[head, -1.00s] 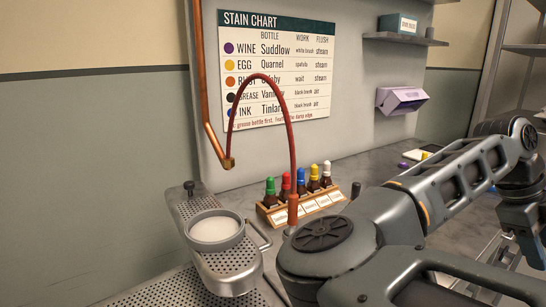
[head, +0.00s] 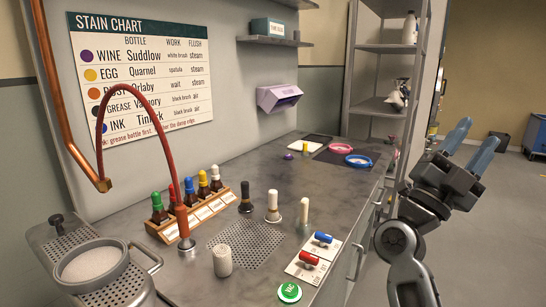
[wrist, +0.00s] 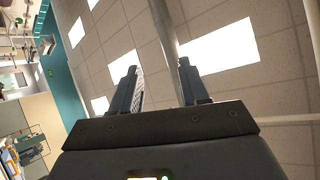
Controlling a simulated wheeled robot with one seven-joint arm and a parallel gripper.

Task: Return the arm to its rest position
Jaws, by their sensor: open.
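My gripper (head: 468,139) is raised at the right side of the head view, in front of the open room and clear of the counter. Its two blue-grey fingers point up and stand apart, with nothing between them. In the wrist view my gripper (wrist: 160,88) also shows its two fingers apart and empty, against ceiling panels and lights. My arm is folded upright below it, beside the counter's right edge.
The counter (head: 345,195) holds a bottle rack (head: 190,217), brushes, a white cylinder (head: 222,261), a switch panel (head: 315,258) and a green button (head: 289,292). Pink and blue rings lie farther back. A metal shelf (head: 385,48) stands behind. Open floor (head: 495,190) lies to the right.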

